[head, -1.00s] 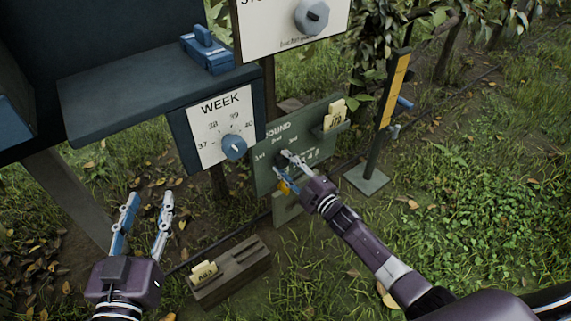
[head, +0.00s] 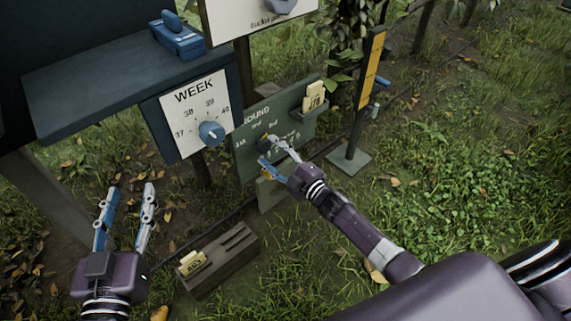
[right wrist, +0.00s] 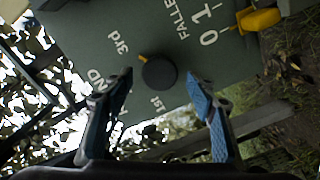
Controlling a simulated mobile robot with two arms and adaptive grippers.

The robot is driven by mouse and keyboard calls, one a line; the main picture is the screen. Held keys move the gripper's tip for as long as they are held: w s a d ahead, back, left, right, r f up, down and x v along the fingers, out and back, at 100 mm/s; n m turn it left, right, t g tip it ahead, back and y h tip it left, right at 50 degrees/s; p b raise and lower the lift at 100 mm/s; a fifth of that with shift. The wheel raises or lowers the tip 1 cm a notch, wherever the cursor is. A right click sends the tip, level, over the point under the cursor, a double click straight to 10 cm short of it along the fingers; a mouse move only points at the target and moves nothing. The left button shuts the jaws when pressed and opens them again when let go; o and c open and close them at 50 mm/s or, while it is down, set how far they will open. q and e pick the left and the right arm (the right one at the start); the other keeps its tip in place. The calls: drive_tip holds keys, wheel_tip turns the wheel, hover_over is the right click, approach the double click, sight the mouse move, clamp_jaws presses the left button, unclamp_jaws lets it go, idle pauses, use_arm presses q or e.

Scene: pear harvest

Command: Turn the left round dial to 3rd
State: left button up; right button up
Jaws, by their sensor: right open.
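The round dial (head: 264,144) is a dark round knob on the green ROUND board (head: 246,165). In the right wrist view the dial (right wrist: 160,73) has an orange pointer mark at its upper left, towards the "3rd" label (right wrist: 118,42). The "1st" label shows below it; "2nd" is hidden there. My right gripper (head: 266,149) is open at the board. In the right wrist view its fingers (right wrist: 160,76) are on either side of the dial, with visible gaps. My left gripper (head: 130,189) is open and empty, low at the left.
The WEEK panel (head: 182,92) with a blue dial (head: 211,133) is left of the board. A yellow knob (right wrist: 258,20) sits beside the FALLEN scale. A card (head: 315,95) stands in the board's holder. A wooden block (head: 222,262) with a yellow tag lies on the ground.

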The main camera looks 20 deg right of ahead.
drive_tip(key=v, duration=1)
drive_tip(key=shift+r, duration=0.1)
